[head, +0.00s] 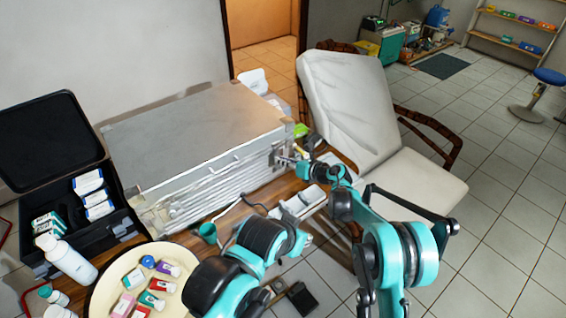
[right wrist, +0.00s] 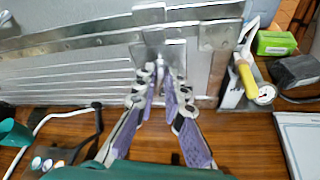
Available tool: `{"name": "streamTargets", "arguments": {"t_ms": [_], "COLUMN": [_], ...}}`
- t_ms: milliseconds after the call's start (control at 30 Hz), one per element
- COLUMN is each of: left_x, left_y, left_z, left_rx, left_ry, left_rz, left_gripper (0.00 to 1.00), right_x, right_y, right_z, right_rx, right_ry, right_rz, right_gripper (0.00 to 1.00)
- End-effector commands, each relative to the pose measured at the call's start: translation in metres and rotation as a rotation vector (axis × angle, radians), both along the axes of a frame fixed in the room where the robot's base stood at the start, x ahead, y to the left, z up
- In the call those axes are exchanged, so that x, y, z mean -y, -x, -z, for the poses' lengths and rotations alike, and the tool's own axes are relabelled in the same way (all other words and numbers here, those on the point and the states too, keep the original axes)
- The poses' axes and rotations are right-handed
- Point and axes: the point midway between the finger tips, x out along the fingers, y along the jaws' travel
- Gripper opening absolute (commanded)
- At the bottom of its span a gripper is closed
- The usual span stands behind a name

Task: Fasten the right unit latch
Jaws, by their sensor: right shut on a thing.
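The unit is a closed silver case (head: 190,140) with a handle on its long front side. Its right latch (right wrist: 174,50) is a metal piece at the case's corner, in the upper middle of the right wrist view. My right gripper (right wrist: 160,82) has its purple-padded fingers close together at the latch's lower part, and is shut on it. In the head view the right gripper (head: 284,158) is small at the case's right end, where the fingertips and latch detail are hard to make out. My left gripper does not show.
A black open case (head: 60,140) with boxes stands left. A round cream tray (head: 104,300) holds small bottles beside a white bottle (head: 66,258). A green cup (head: 208,233) stands before the unit. A gauge (right wrist: 265,94) and green box (right wrist: 275,43) lie right of the latch.

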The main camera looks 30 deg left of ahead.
Motion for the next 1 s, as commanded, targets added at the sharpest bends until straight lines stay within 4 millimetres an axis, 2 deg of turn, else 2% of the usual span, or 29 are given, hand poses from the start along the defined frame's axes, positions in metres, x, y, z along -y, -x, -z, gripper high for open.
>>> {"name": "streamTargets", "arguments": {"t_ms": [700, 1000], "left_x": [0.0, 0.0], "left_y": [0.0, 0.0], "left_z": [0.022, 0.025], "left_rx": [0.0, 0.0], "left_ry": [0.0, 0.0], "left_rz": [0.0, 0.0], "left_gripper": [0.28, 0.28], "right_x": [0.003, 0.003], "right_y": [-0.006, -0.007], "right_z": [0.008, 0.009], "right_rx": [-0.63, -0.875], "right_ry": [-0.261, -0.363], "right_rz": [0.0, 0.001], "right_gripper": [0.0, 0.0]}}
